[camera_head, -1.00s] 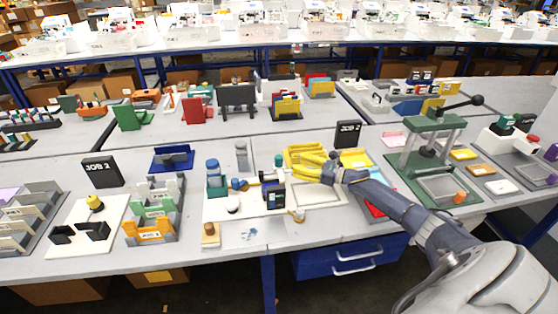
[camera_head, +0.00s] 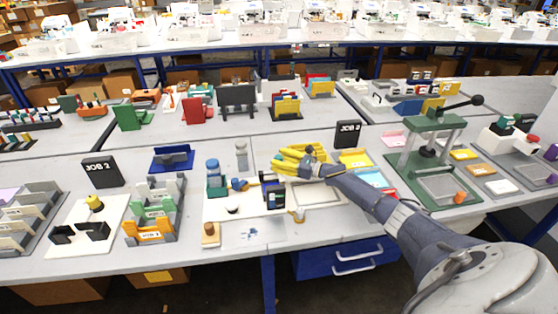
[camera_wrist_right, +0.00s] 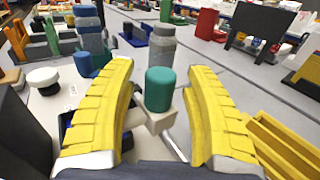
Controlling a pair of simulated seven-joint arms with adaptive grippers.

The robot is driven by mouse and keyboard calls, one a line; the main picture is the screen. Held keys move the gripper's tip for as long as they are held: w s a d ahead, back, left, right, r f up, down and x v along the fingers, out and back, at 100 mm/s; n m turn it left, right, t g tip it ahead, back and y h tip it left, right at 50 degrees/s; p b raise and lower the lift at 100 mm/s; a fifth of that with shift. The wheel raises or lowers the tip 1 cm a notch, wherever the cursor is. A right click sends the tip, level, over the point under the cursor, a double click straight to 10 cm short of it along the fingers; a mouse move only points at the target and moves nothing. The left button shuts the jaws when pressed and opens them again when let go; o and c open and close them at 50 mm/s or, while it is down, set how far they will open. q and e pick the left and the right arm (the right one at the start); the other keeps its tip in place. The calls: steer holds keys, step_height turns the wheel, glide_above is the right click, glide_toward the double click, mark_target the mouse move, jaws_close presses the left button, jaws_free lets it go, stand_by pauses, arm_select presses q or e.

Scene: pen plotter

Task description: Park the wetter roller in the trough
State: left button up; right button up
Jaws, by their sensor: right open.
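My right gripper (camera_head: 282,162) has yellow fingers and is open over the middle of the near bench. In the right wrist view its fingertips (camera_wrist_right: 158,70) stand apart, with a teal cylinder (camera_wrist_right: 160,90) on a white block in line with the gap, not gripped. This may be the wetter roller's handle; I cannot tell. A dark box-like fixture (camera_head: 273,194) stands just in front of the gripper. In the wrist view a dark-edged part with blue inside is partly hidden by the left finger. I cannot tell whether it is the trough. My left gripper is out of view.
A grey bottle (camera_head: 241,154) stands beyond the teal cylinder. Blue-capped bottles in a teal holder (camera_head: 216,186) are left of it.

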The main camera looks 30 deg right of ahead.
steer(key=shift+o, duration=0.2)
jaws_close()
steer(key=shift+w+a, duration=0.25)
steer(key=shift+a, duration=0.4)
steer(key=shift+w+a, duration=0.25)
steer(key=shift+a, duration=0.35)
steer(key=shift+w+a, duration=0.25)
steer(key=shift+a, duration=0.4)
steer(key=shift+c, duration=0.2)
jaws_free()
steer(key=v, duration=1.2)
